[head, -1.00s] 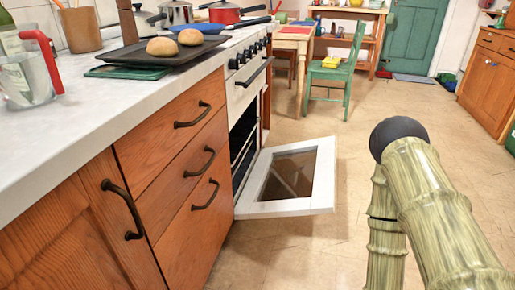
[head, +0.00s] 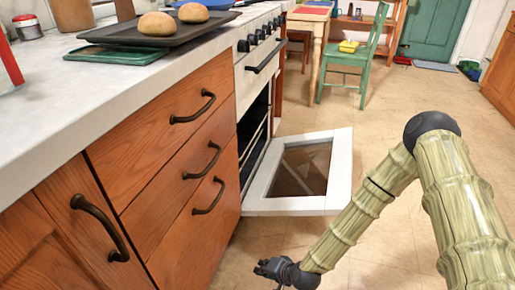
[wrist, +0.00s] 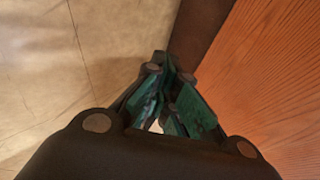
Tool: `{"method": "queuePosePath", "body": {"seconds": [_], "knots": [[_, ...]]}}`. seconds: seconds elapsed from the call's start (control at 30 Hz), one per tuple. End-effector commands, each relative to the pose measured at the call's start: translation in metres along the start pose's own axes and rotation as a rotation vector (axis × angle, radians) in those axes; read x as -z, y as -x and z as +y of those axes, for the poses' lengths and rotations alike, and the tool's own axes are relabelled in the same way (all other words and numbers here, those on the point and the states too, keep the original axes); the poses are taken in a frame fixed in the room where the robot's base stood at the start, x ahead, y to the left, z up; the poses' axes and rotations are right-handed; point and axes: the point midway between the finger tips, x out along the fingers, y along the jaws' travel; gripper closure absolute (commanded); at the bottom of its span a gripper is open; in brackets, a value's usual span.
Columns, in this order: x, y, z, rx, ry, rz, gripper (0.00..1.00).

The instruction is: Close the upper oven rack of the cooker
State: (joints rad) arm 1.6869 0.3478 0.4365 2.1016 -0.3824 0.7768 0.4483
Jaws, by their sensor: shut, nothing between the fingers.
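The cooker (head: 262,68) is white, with dark knobs and a dark bar handle. Its oven door (head: 340,180) hangs open, folded down with a glass pane. Thin light rack edges (head: 254,143) show in the dark oven opening; I cannot tell which is the upper rack or how far it is out. My gripper shows in the wrist view (wrist: 168,72), its green-padded fingers shut and empty, beside a wooden cabinet front and over the floor.
Wooden drawers (head: 190,165) with dark handles stand left of the cooker, under a pale worktop (head: 120,75). A black tray (head: 165,37) with two buns sits on top. A green chair (head: 355,60) stands beyond.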

Motion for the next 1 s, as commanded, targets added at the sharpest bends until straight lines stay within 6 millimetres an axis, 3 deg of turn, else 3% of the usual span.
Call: {"method": "queuePosePath", "body": {"seconds": [0.03,0.1,0.2,0.3,0.4,0.5,0.6,0.7,1.0], "knots": [[0.033,-0.015,-0.024,0.08,-0.051,0.053,1.0],[0.078,-0.025,-0.061,0.189,-0.114,0.118,1.0],[0.149,-0.028,-0.107,0.339,-0.199,0.208,1.0],[0.218,-0.017,-0.143,0.475,-0.266,0.289,1.0],[0.276,0.001,-0.168,0.582,-0.315,0.354,1.0],[0.317,0.018,-0.182,0.656,-0.345,0.398,1.0],[0.339,0.029,-0.19,0.699,-0.361,0.421,1.0],[0.349,0.031,-0.195,0.716,-0.366,0.43,1.0],[0.367,0.004,-0.214,0.717,-0.365,0.431,1.0]]}}
